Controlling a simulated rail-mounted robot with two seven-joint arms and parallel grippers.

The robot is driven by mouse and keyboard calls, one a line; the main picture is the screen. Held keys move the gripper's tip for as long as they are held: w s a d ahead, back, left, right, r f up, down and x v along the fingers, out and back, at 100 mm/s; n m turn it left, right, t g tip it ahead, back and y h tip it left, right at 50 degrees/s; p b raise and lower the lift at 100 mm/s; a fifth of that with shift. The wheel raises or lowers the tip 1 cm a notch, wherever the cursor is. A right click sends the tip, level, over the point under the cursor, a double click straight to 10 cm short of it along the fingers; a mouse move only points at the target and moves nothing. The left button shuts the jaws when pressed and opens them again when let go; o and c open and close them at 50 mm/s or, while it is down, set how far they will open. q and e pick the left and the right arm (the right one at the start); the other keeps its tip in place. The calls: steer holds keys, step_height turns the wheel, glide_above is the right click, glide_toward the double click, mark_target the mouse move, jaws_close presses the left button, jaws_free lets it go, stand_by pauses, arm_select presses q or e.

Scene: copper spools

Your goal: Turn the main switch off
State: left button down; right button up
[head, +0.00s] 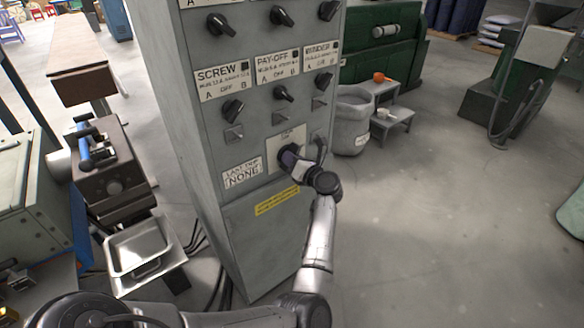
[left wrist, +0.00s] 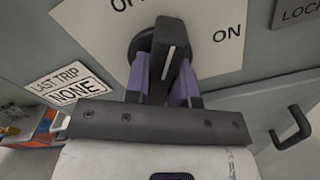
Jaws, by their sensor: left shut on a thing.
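The main switch is a black knob (left wrist: 170,55) with a white pointer line, mounted on a pale plate (left wrist: 222,62) marked "ON" at the right and "OF…" at the upper left, partly cut off. In the left wrist view the pointer line runs roughly upward, between the two labels. My left gripper (left wrist: 165,88) has its purple fingers on either side of the knob and is shut on it. In the head view my left gripper (head: 291,160) covers the knob in front of the plate (head: 287,136) on the grey cabinet (head: 225,195). My right gripper is not in view.
Other rotary knobs (head: 233,109) sit above the plate. A "LAST TRIP NONE" label (head: 242,172) is to its left, and a cabinet handle (head: 319,150) is close on its right. A metal tray (head: 140,255) stands at the left.

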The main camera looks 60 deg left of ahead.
arm_select(q)
steer(key=n+b, duration=0.2)
steer(key=b, duration=0.1)
steer(key=n+b, duration=0.1)
steer(key=n, duration=0.1)
steer(key=shift+f+b, duration=0.25)
steer(key=shift+b, duration=0.1)
steer(key=shift+r+n+b, duration=0.25)
steer(key=shift+n+b, duration=1.15)
steer(key=c, duration=1)
jaws_free()
steer(key=shift+o, duration=0.2)
steer(key=w+d+p, duration=0.1)
steer(key=d+p, duration=0.2)
steer(key=d, duration=1)
steer(key=shift+w+d, duration=0.3)
steer(key=shift+d, duration=0.1)
